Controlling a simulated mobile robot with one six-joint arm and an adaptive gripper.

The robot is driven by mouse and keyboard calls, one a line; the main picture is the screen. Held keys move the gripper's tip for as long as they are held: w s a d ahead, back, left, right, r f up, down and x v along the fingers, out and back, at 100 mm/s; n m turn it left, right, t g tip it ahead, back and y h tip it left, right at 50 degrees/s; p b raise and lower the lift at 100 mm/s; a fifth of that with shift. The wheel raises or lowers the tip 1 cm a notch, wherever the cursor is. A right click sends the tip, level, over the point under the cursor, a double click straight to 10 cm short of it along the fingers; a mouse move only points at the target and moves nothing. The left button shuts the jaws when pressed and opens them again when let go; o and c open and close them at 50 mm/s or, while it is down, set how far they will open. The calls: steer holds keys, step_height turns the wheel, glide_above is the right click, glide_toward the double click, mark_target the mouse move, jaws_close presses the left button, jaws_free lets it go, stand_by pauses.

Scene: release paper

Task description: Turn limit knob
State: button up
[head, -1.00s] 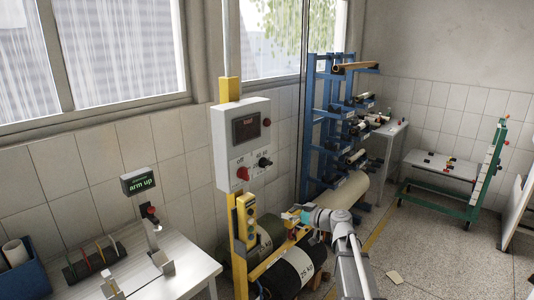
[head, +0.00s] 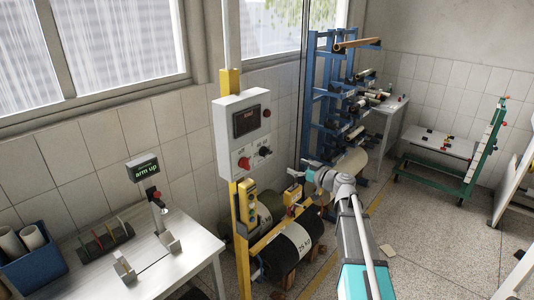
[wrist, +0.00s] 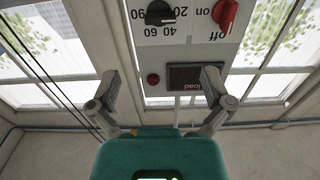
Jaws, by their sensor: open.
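The limit knob is most likely the black knob (head: 264,152) with a numbered scale, at the lower right of the grey control box (head: 229,150). In the wrist view the box is upside down, with the black knob (wrist: 160,13) at the top edge. The red on/off knob (wrist: 226,15) is beside it, to the right there. My gripper (wrist: 160,85) is open and empty, its fingers spread below the knobs in that picture. In the head view my gripper is small, right of and lower than the box, apart from it. The knob's exact setting is hard to read.
The box also carries a dark display (wrist: 196,77) and a red lamp (wrist: 153,79). Below it are a yellow post, a yellow pendant (head: 247,207) and dark rolls (head: 292,248). A blue rack (head: 320,95) stands behind. A white table (head: 185,268) is at left.

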mark_target(269, 154)
steer(key=x, duration=1.4)
steer(key=shift+s+d, duration=0.1)
steer(key=c, duration=1.1)
steer(key=shift+m, duration=0.5)
steer(key=m, duration=1)
steer(key=shift+m, duration=0.4)
